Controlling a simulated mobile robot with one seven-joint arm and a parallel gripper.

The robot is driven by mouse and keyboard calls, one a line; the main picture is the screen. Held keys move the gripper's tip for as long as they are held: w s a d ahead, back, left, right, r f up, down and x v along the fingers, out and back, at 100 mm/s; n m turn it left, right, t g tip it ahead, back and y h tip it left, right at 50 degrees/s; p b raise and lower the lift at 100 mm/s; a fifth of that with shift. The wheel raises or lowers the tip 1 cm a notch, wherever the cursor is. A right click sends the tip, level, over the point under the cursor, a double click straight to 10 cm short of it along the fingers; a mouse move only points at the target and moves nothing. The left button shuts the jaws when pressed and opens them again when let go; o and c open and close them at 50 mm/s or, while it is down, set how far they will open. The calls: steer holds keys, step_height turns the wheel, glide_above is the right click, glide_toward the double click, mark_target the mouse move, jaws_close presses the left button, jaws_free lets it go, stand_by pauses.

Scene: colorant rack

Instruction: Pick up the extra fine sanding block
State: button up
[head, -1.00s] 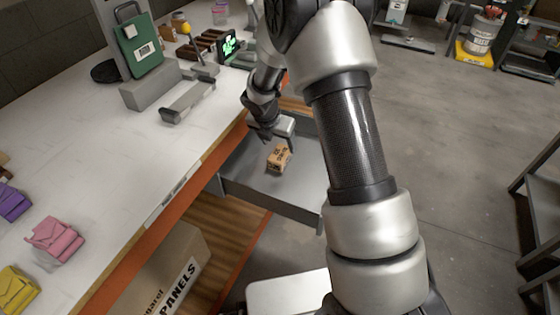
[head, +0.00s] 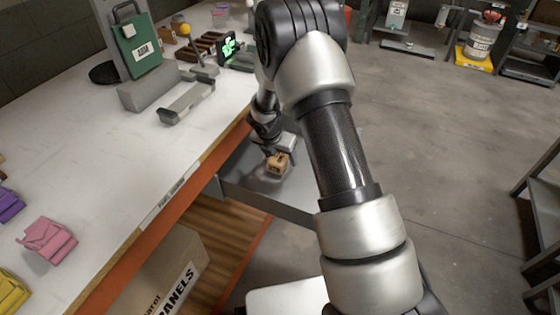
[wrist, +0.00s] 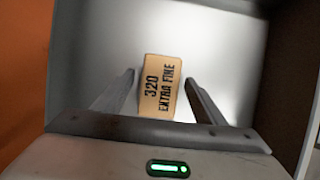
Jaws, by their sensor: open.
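The extra fine sanding block (head: 278,164) is a small tan block lying in an open grey drawer (head: 262,196) below the workbench edge. In the wrist view the block (wrist: 160,86) shows the print "320 EXTRA FINE" and lies on the drawer's pale floor. My gripper (wrist: 160,90) is open, with one finger on each side of the block. A gap shows between the block and each finger in the wrist view. In the head view my gripper (head: 277,155) reaches down into the drawer at the block, and its hand hides part of the block's far side.
The drawer walls stand close around my gripper. The white workbench (head: 110,160) is to the left, with a pink bundle (head: 47,240), a grey bracket (head: 187,100) and a green case (head: 138,45). A cardboard box (head: 172,275) sits below.

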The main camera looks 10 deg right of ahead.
mark_target(280, 155)
steer(key=shift+f, duration=0.25)
stand_by(0.4)
steer(key=c, duration=1.1)
step_height(280, 155, up, 10)
steer(key=p, duration=0.2)
steer(key=shift+r+p, duration=0.25)
steer(key=shift+p, duration=0.15)
steer(key=shift+c, duration=0.2)
